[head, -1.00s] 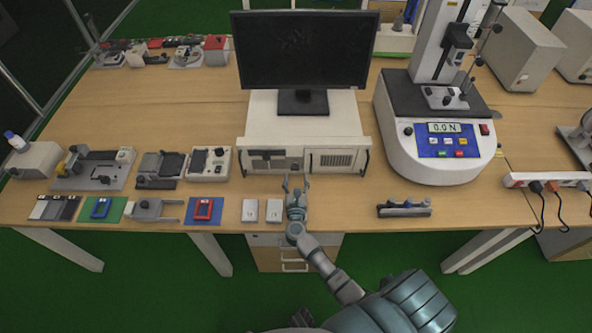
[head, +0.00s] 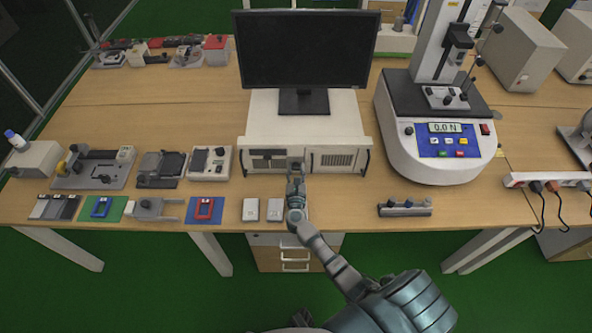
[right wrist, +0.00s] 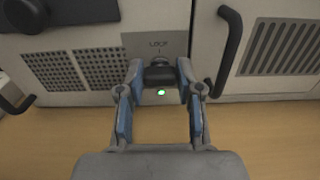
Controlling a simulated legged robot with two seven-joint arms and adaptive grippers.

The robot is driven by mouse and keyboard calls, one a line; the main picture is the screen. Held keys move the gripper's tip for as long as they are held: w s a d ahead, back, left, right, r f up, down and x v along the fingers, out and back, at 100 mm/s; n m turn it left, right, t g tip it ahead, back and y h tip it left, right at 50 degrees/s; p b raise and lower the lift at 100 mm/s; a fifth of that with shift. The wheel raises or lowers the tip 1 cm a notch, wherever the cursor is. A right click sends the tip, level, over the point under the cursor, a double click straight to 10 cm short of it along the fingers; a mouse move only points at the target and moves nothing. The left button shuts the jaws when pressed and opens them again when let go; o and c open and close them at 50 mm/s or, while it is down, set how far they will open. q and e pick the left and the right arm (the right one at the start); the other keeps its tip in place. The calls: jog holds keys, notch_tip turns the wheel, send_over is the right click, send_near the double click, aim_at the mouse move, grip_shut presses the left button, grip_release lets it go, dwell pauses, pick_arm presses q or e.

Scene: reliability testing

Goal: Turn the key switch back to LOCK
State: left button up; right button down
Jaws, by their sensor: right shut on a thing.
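The key switch (right wrist: 159,72) shows in the right wrist view as a dark knob on the front of the white rack computer (head: 305,125). A "LOCK" label (right wrist: 158,44) is printed above it, with a short mark beneath the label. A green light (right wrist: 161,92) glows just below the knob. My right gripper (right wrist: 159,72) has its two fingertips closed on the knob from both sides. In the head view my right gripper (head: 295,172) reaches the front panel and hides the switch. The knob's exact angle is hard to tell. My left gripper is not in view.
A black monitor (head: 305,50) stands on the computer. Black handles (right wrist: 229,45) stick out beside the switch. Two small white boxes (head: 250,209) lie near the table's front edge. A force tester (head: 437,140) stands to the right.

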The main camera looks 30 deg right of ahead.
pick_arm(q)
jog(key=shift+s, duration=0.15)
pick_arm(e)
jog(key=shift+n+p, duration=0.45)
jog(key=shift+n, duration=0.35)
jog(key=n+p, duration=0.1)
jog(key=n, duration=0.2)
jog(key=n+p, duration=0.1)
jog(key=n, duration=0.2)
jog(key=n+p, duration=0.2)
jog(key=n, duration=0.1)
jog(key=shift+a+n, duration=0.25)
jog(key=shift+n, duration=0.15)
jog(key=n, duration=0.1)
jog(key=n+p, duration=0.1)
jog(key=n, duration=0.2)
jog(key=shift+f+n+p, duration=0.25)
jog(key=shift+n+p, duration=0.1)
jog(key=shift+n, duration=0.05)
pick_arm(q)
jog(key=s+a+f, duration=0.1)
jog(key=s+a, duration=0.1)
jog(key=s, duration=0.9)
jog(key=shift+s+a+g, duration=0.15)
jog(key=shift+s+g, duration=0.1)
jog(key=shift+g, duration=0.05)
pick_arm(e)
jog(key=shift+f+n, duration=0.1)
jog(key=shift+n, duration=0.7)
jog(key=shift+a+f, duration=0.1)
